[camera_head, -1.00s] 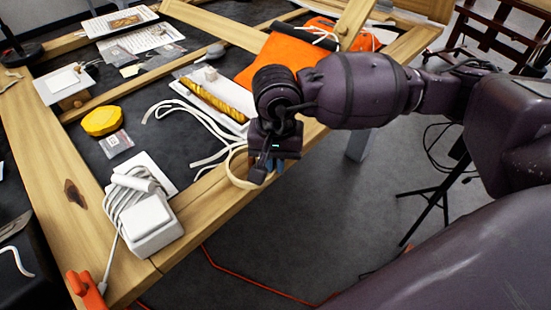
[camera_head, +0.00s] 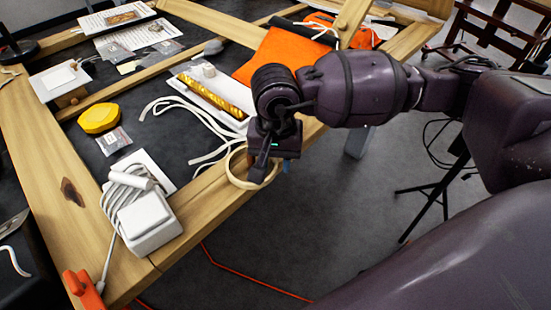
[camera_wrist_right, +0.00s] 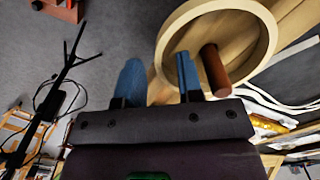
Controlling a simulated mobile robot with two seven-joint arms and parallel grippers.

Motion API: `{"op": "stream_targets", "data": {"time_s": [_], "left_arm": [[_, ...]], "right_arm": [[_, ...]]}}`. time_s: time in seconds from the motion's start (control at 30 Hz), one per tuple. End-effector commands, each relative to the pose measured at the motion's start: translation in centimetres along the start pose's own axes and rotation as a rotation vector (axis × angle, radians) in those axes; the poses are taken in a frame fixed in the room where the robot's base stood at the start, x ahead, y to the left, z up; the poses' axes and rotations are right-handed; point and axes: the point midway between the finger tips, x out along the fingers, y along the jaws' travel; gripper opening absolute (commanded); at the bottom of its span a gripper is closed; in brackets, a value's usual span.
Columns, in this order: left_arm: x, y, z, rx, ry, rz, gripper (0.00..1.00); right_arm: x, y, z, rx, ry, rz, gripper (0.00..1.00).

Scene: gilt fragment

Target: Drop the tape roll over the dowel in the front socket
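The tape roll (camera_head: 230,166), a pale cream ring, is at the front wooden rail beneath my right gripper (camera_head: 272,168). In the right wrist view the tape roll (camera_wrist_right: 266,38) encircles the reddish-brown dowel (camera_wrist_right: 215,72), which shows inside its opening. The fingers of my right gripper (camera_wrist_right: 159,78) are blue and apart. One is inside the ring beside the dowel, the other outside, with the ring's wall between them and no visible grip. Whether the roll rests flat on the rail is unclear. The dowel and socket are hidden in the head view. My left gripper is not in view.
A white charger with coiled cable (camera_head: 150,218) sits on the rail to the left. A yellow lump (camera_head: 98,118), a white tray with a gold bar (camera_head: 212,93), white cords (camera_head: 180,108) and an orange cloth (camera_head: 277,58) lie behind. Floor is open at front right.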

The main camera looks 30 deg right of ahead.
Motion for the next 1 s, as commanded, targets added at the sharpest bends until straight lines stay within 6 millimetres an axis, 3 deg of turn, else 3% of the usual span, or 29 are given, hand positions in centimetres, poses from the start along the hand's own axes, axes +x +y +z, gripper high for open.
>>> {"op": "stream_targets", "data": {"time_s": [0.1,0.6,0.8,1.0], "left_arm": [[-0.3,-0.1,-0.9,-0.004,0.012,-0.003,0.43],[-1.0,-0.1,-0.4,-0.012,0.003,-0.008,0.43],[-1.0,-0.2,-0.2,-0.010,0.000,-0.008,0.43],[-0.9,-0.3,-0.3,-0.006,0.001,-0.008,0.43]], "right_arm": [[-1.5,0.0,0.0,0.001,0.006,-0.004,0.34],[-10.5,-0.1,0.0,-0.001,0.005,-0.004,0.34],[-12.5,0.0,0.0,0.000,0.003,-0.002,0.34],[-13.1,0.0,0.0,0.000,0.001,-0.001,0.34]]}}
